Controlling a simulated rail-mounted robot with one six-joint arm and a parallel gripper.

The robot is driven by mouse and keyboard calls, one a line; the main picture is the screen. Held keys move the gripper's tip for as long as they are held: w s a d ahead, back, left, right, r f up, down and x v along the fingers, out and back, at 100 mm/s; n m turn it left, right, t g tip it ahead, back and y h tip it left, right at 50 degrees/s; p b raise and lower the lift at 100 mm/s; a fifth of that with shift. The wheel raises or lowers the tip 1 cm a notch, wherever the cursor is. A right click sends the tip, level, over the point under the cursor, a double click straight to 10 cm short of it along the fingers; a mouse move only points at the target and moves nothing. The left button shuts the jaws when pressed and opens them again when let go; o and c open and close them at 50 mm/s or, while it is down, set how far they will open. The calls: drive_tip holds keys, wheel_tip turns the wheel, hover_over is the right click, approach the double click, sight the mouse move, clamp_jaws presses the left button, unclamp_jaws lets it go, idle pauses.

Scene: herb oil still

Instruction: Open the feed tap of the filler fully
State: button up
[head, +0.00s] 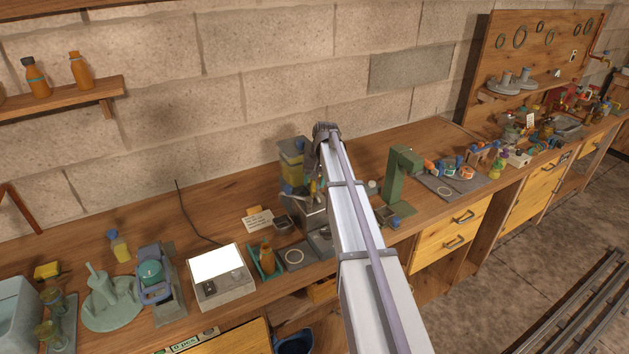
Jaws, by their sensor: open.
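The filler (291,168), with a yellow-filled tank on top, stands against the wall on the bench at the middle of the head view. A grey metal body sits at its lower right, partly covered by my arm. The feed tap cannot be made out clearly; it is small and partly hidden in that area. My arm reaches from the bottom up to the filler and bends down at its far end. My gripper (313,186) is open, small and partly hidden in front of the filler. I cannot tell whether it touches the tap.
A green stand (400,180) is to the right of my arm. Further right, the bench holds many small items. Bare wood shows between them.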

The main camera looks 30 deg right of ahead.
wheel_tip(320, 180, up, 11)
drive_tip(key=d+p, duration=0.2)
drive_tip(key=p, duration=0.8)
drive_tip(key=shift+s+f+p, duration=0.2)
drive_tip(key=shift+s+p, duration=0.1)
drive_tip(key=shift+s, duration=0.15)
